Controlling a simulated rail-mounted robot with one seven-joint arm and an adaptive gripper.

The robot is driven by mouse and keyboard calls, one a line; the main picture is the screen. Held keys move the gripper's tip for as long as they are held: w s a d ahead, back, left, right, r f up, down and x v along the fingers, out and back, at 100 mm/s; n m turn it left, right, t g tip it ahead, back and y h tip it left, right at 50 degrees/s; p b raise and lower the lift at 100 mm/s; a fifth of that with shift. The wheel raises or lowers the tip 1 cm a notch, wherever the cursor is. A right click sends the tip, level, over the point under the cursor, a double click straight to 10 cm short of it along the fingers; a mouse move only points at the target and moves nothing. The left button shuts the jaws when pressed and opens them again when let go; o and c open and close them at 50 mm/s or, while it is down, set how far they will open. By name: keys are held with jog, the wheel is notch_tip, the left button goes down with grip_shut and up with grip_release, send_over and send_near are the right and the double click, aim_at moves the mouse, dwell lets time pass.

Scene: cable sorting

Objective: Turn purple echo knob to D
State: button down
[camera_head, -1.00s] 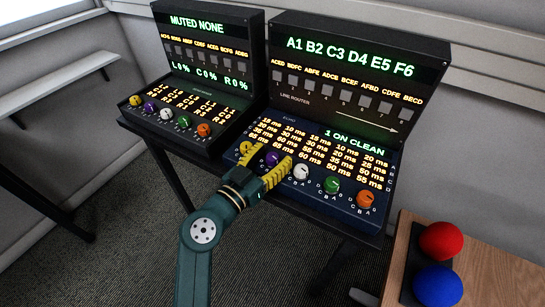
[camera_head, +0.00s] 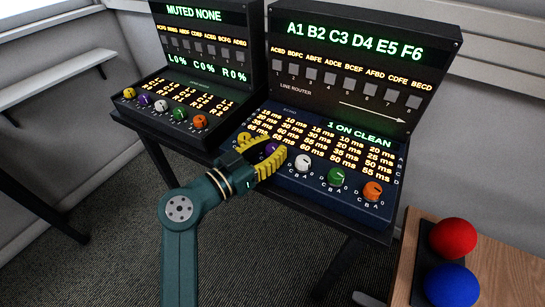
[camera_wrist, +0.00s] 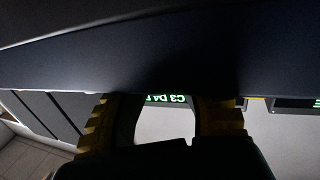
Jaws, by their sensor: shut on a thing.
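The purple echo knob (camera_head: 270,149) is on the sloped front of the blue echo panel (camera_head: 318,198), between the yellow knob and the white knob. My gripper (camera_head: 272,148) is at it, its yellow fingers bent inward around it, shut on it. In the wrist view, the two fingers (camera_wrist: 160,108) show dark at left and right, and the knob cannot be made out.
The white (camera_head: 303,162), green (camera_head: 336,176) and orange (camera_head: 372,190) knobs sit to the right; the yellow knob (camera_head: 243,139) is close on the left. A second console (camera_head: 180,104) stands at left. Red (camera_head: 453,237) and blue (camera_head: 452,286) balls are at lower right. The echo display reads "1 ON CLEAN".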

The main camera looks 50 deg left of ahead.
jog(key=shift+m+h, duration=0.5)
jog(key=shift+h, duration=0.1)
jog(key=c, duration=0.7)
grip_release()
jog(key=shift+c, duration=0.2)
jog(key=shift+s, duration=0.1)
jog(key=s+a, duration=0.1)
jog(key=s, duration=1.1)
